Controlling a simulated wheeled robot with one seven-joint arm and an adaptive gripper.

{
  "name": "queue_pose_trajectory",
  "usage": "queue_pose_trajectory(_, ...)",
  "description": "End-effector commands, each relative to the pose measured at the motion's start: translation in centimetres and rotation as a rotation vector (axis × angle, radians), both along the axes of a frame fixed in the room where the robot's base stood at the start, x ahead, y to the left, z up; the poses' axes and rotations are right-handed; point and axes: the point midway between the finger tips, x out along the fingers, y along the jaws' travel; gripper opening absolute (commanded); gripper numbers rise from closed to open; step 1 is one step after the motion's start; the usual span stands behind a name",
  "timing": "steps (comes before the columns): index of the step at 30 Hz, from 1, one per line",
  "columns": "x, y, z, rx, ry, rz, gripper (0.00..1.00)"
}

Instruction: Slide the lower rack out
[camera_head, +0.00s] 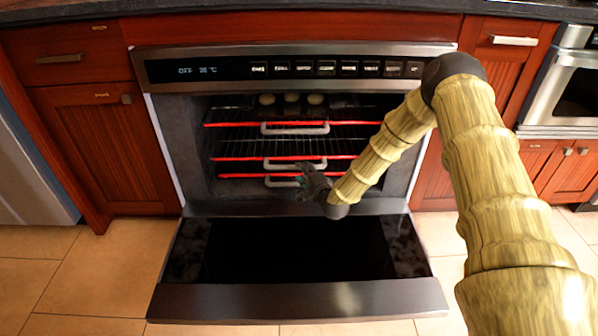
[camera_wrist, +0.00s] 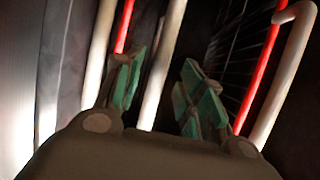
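The open oven holds racks with red front bars and pale handles. In the head view the lowest rack (camera_head: 235,176) has its handle (camera_head: 281,182) just left of my gripper (camera_head: 304,180). The rack above it (camera_head: 235,158) has a handle (camera_head: 285,166) that passes just above my fingers. In the wrist view my gripper (camera_wrist: 160,95) is open, with teal pads apart. A pale bar (camera_wrist: 164,60) shows in the gap between the fingers. I cannot tell which rack this bar belongs to, or whether the pads touch it.
The oven door (camera_head: 295,300) is folded down in front of the cavity, below my gripper. An upper rack (camera_head: 235,124) carries several round pale items (camera_head: 291,98) towards the back. Wooden cabinets (camera_head: 100,145) flank the oven. The tiled floor in front is clear.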

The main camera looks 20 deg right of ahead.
Motion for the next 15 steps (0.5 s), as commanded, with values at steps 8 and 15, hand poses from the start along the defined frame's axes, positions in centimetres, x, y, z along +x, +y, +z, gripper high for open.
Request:
queue_pose_trajectory(8,3.5,0.4,-0.8,-0.001,-0.001,0.0,0.39)
queue_pose_trajectory(15,4.4,0.5,-0.9,0.0,0.001,0.0,0.39)
